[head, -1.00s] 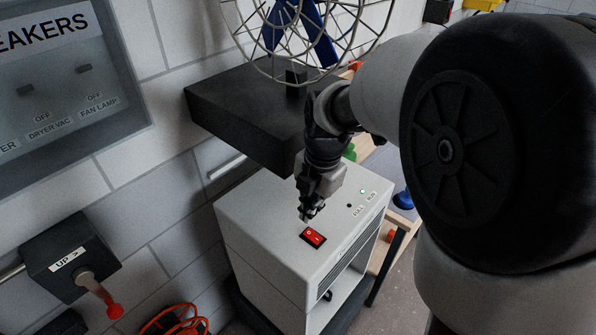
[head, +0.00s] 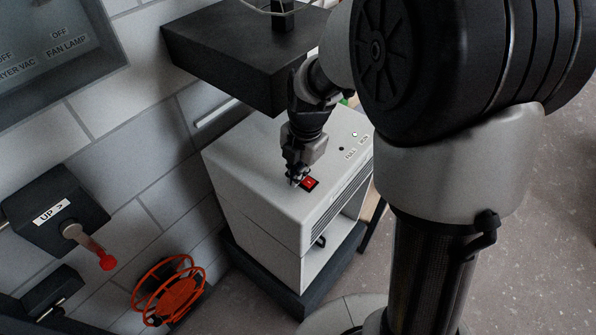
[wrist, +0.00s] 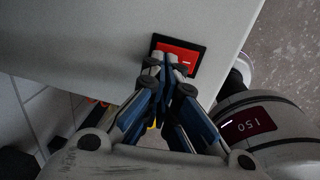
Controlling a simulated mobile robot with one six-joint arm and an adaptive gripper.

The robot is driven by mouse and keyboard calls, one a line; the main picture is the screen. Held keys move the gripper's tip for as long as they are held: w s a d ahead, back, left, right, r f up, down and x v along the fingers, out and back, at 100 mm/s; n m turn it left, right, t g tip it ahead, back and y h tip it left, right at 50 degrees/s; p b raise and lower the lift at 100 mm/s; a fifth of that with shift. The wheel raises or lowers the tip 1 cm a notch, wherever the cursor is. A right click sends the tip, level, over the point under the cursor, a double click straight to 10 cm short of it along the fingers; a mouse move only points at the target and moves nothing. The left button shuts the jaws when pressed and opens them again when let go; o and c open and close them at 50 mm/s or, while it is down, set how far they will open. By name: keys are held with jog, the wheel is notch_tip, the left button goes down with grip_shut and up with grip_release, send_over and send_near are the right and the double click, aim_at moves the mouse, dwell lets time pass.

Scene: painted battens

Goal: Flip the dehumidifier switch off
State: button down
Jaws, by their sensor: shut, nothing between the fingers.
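The dehumidifier is a white box (head: 255,165) with a dark front grille. On its top is a red rocker switch (head: 311,183) in a black frame. The switch also shows in the wrist view (wrist: 188,60), with a white dash on its right part; its left part is hidden behind the fingers. My gripper (head: 294,182) is shut and empty, pointing down at the switch's left end. In the wrist view the fingertips (wrist: 163,62) overlap the switch; I cannot tell whether they touch it. Small indicators marked FULL and RUN lie farther back on the top.
A black shelf block (head: 235,50) overhangs behind the dehumidifier, close to my arm. A black wall box marked UP (head: 55,215) has a red-tipped lever (head: 105,258). An orange reel (head: 170,288) is at lower left. Grey floor (head: 535,200) is open at right.

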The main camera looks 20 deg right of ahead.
jog(key=shift+w+a+f, duration=0.1)
jog(key=shift+f, duration=0.45)
jog(key=shift+r, duration=0.2)
jog(key=shift+s, duration=0.2)
jog(key=shift+s+d+r, duration=0.15)
jog(key=shift+s+d, duration=0.35)
